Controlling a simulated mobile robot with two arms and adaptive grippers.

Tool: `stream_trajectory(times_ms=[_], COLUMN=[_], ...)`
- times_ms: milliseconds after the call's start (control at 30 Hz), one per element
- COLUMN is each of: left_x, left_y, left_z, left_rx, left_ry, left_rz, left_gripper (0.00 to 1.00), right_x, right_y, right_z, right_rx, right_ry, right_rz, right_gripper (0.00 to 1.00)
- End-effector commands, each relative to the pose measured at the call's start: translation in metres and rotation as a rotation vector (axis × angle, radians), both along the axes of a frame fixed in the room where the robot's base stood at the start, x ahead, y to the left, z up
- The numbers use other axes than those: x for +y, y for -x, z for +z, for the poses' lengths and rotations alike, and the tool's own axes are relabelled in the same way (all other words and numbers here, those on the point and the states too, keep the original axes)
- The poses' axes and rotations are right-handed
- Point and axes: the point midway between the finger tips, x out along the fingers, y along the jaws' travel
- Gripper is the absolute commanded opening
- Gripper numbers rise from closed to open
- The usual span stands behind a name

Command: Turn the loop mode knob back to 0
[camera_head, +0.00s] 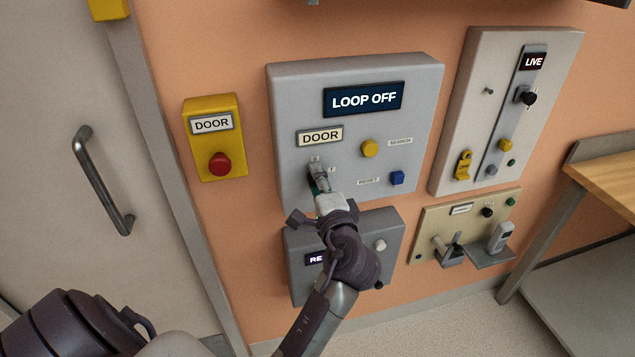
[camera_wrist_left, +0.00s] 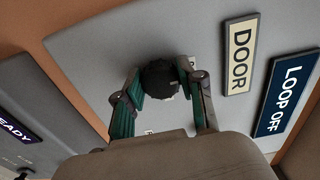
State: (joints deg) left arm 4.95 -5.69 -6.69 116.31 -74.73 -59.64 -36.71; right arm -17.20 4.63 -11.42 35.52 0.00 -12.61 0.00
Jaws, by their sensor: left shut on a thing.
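The loop mode knob is a round black knob (camera_wrist_left: 159,80) on the grey panel (camera_head: 424,90), below the DOOR label (camera_head: 320,136). In the head view it is mostly hidden behind my left gripper (camera_head: 319,180). In the left wrist view the two green-padded fingers of my left gripper (camera_wrist_left: 157,92) close on the knob from both sides. I cannot read the knob's pointer position. The panel's display (camera_head: 363,99) reads LOOP OFF. My right gripper does not show.
A yellow button (camera_head: 369,148) and a blue button (camera_head: 397,178) sit right of the knob. A yellow DOOR box with a red button (camera_head: 219,164) is on the left. A lower grey box (camera_head: 395,222) stands below the panel. A door handle (camera_head: 103,180) is far left.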

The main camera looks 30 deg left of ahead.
Motion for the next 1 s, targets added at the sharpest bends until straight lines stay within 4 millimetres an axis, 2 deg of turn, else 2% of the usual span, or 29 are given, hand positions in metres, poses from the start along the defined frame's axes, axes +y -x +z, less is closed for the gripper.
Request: stream_trajectory(times_ms=[233,267,400,767,867,1000], left_x=[0.000,0.000,0.000,0.000,0.000,0.000], left_y=[0.000,0.000,0.000,0.000,0.000,0.000], left_z=[-0.002,-0.002,-0.001,0.005,0.018,0.048], left_rx=[0.002,0.002,0.002,-0.003,-0.005,-0.013], left_ry=[0.005,0.004,0.004,0.003,0.003,0.002], left_rz=[0.000,0.000,0.000,0.000,0.001,0.000], left_gripper=[0.04,0.44,0.64,0.64,0.64,0.64], right_x=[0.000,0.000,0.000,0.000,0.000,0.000], right_y=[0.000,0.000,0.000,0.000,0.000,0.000], right_z=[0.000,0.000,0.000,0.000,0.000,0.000], right_rx=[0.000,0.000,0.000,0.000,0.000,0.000], right_ry=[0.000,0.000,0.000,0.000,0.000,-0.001], right_rz=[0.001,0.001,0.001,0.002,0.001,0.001], right_gripper=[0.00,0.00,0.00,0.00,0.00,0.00])
